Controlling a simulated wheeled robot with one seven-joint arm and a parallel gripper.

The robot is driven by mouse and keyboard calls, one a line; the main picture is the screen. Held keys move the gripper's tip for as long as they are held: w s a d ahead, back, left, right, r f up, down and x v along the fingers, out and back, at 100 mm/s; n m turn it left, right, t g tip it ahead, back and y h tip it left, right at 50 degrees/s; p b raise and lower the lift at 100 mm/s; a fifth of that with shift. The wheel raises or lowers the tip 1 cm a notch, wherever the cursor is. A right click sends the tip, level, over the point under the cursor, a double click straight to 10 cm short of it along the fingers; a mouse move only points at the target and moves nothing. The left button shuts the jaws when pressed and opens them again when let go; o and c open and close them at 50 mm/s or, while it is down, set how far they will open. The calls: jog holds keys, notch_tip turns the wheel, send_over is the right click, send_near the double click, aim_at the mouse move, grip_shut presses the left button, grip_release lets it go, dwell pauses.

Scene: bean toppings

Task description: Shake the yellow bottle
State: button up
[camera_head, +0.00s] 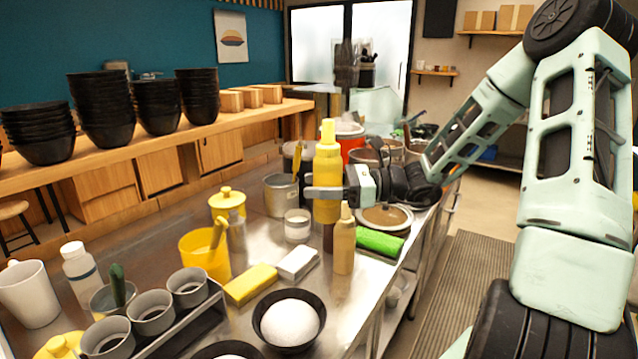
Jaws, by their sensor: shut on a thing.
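The yellow bottle (327,165) stands upright near the middle of the head view, with its narrow yellow cap at the top. My gripper (326,192) comes in from the right and is shut around the lower half of the bottle. Its grey finger crosses the front of the bottle. A dark brown bottle-like shape shows just below the yellow bottle, partly behind a tan bottle. I cannot tell whether the yellow bottle touches the counter.
A tan bottle (344,240) stands just in front. A white cup (297,226), metal pot (281,194), green cloth (379,242), yellow sponge (250,284) and rice bowl (289,318) crowd the steel counter. Black bowl stacks (104,108) stand on the wooden counter behind.

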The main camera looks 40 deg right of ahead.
aim_at(319, 154)
jog(key=shift+r, duration=0.25)
jog(key=shift+r, duration=2.9)
jog(key=shift+d+f, duration=0.1)
jog(key=shift+f, duration=2.9)
jog(key=shift+r, duration=0.15)
